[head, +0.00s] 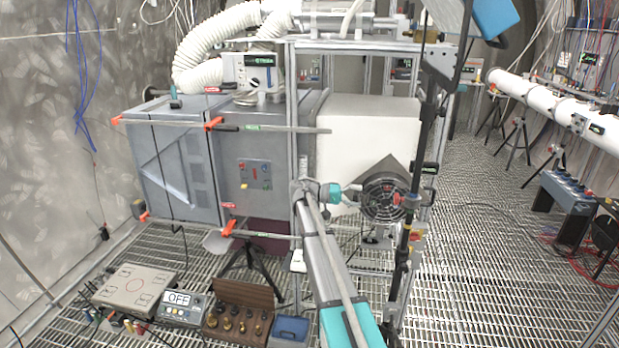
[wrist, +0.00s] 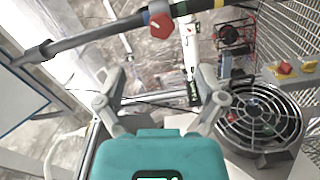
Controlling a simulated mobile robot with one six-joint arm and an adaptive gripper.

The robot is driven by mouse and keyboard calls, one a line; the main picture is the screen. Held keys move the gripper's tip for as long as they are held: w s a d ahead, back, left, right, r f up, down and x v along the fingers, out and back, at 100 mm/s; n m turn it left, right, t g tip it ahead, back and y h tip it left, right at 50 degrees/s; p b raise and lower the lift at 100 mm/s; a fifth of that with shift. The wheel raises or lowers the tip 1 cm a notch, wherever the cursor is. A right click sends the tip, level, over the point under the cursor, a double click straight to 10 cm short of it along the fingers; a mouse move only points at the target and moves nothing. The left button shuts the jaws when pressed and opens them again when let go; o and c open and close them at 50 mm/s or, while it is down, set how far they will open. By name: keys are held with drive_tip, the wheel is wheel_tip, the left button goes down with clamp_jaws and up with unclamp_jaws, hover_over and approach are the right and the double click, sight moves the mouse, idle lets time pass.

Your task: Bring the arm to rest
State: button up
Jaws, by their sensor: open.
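My gripper (wrist: 160,92) is open in the wrist view, with its two grey fingers spread apart and nothing between them. My arm (head: 328,265) rises from the bottom middle of the head view, and its teal wrist part (head: 334,194) is just left of a round black fan (head: 384,197). I cannot make out the fingers clearly in the head view. In the wrist view the fan (wrist: 260,117) is right of the right finger. A dark bar (wrist: 95,38) with a red knob (wrist: 161,25) crosses above the fingers.
A grey cabinet (head: 180,150) with red-ended clamp bars and a white box (head: 365,135) stand behind my arm. A dark upright pole (head: 412,220) is close on the right. A scale (head: 132,287) and weight box (head: 238,308) lie front left.

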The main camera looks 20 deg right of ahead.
drive_tip(key=shift+s, duration=0.1)
drive_tip(key=s+a+f+n+t+y, duration=0.6)
drive_tip(key=s+a+f+t+y, duration=0.1)
drive_tip(key=s+a+f, duration=0.55)
drive_tip(key=s+a+f+n+t+y, duration=0.1)
drive_tip(key=s+a+f+y, duration=0.2)
drive_tip(key=a, duration=0.6)
drive_tip(key=s+a+f+n+t+y, duration=0.1)
drive_tip(key=s+a+f+y, duration=0.2)
drive_tip(key=s+a+y, duration=0.2)
drive_tip(key=s+a, duration=0.2)
drive_tip(key=a, duration=0.2)
drive_tip(key=shift+a+n+t, duration=0.25)
drive_tip(key=shift+n+t, duration=0.05)
drive_tip(key=shift+n, duration=0.1)
drive_tip(key=c, duration=0.4)
drive_tip(key=shift+c, duration=0.2)
